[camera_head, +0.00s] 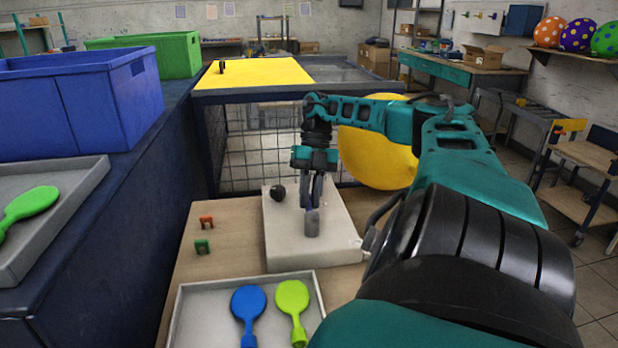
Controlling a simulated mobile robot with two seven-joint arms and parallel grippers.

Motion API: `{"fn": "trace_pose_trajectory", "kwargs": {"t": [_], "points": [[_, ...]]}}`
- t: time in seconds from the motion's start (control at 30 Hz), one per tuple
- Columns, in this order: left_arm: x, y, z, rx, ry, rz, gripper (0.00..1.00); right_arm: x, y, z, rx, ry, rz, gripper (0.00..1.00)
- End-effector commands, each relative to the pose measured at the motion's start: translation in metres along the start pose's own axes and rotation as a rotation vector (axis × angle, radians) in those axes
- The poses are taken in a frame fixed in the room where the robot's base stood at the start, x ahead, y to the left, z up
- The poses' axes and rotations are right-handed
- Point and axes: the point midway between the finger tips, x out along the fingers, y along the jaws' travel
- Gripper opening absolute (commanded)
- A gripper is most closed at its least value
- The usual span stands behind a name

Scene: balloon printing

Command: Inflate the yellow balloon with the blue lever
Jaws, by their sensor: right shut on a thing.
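A large yellow balloon (372,158) bulges out behind my right arm, partly hidden by it. A pale box (336,246), which looks like the inflating unit, stands on the wooden table with a black round knob (278,192) on top. The blue lever (308,209) rises from a short grey cylinder (312,226) on this box. My right gripper (312,202) points down over the box and is shut on the lever, hiding much of it. My left gripper is not in view.
A tray (190,308) with a blue and a green uninflated balloon lies in front. Orange (206,222) and green (202,247) clips lie left of the box. A blue bin (70,105), green bin and grey tray line the left. A yellow-topped table (262,74) stands behind.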

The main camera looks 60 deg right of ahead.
Motion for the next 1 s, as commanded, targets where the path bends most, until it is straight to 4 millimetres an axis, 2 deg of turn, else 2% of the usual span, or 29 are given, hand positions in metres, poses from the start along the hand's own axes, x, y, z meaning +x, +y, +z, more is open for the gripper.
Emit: {"fn": "trace_pose_trajectory", "kwargs": {"t": [0.13,0.17,0.4,0.73,1.0], "points": [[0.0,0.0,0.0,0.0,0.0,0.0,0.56,0.0,0.001,0.0,-0.004,0.0,0.002,0.0],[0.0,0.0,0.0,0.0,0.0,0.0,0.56,0.001,0.001,0.0,-0.004,0.001,0.002,0.19],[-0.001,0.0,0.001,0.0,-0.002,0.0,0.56,0.0,0.001,0.0,-0.002,0.001,0.001,0.42],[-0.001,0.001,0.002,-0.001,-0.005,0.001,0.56,-0.003,0.001,0.0,-0.001,-0.001,0.002,0.42],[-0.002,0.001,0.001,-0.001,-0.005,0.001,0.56,-0.032,0.002,0.0,-0.002,-0.002,0.009,0.42]]}}
